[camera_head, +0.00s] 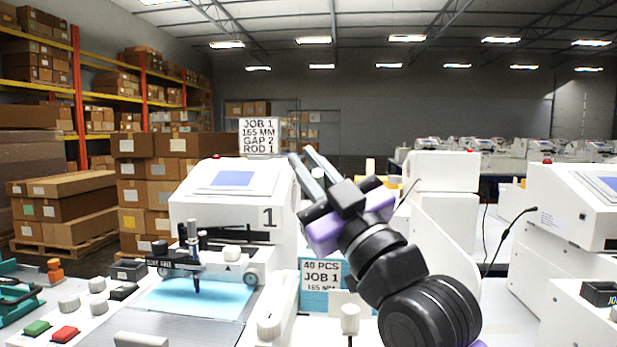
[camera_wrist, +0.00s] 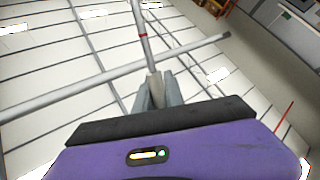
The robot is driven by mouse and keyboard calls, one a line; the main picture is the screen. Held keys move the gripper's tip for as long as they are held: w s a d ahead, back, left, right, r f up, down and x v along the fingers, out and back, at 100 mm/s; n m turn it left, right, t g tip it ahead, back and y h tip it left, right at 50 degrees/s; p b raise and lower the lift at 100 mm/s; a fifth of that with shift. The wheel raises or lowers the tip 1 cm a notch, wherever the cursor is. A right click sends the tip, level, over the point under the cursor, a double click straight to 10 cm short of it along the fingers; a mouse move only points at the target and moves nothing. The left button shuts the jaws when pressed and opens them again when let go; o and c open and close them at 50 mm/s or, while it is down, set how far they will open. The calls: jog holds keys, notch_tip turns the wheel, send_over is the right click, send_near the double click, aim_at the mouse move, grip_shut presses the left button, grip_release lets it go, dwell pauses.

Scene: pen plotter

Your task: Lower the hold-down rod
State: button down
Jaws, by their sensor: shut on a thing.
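The plotter marked 1 (camera_head: 228,212) stands left of centre in the head view. Its pen carriage (camera_head: 193,240) is over a pale blue sheet (camera_head: 225,297). My gripper (camera_head: 300,157) is raised at the plotter's right side, its fingers pointing up and left. In the wrist view, my gripper (camera_wrist: 157,88) is shut on the lower end of a thin pale rod with a red band (camera_wrist: 139,20). A longer grey bar (camera_wrist: 90,87) crosses behind it. I cannot tell which of these is the hold-down rod. The held part is not clear in the head view.
A sign reading JOB 1, 165 MM, GAP 2, ROD 1 (camera_head: 258,136) stands above the plotter. Green (camera_head: 37,328) and red (camera_head: 65,334) buttons are at front left. A white knob (camera_head: 349,319) stands below my arm. Another white machine (camera_head: 570,215) is at right.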

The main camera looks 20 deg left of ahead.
dwell(0.4)
jog(key=c, duration=1.4)
grip_release()
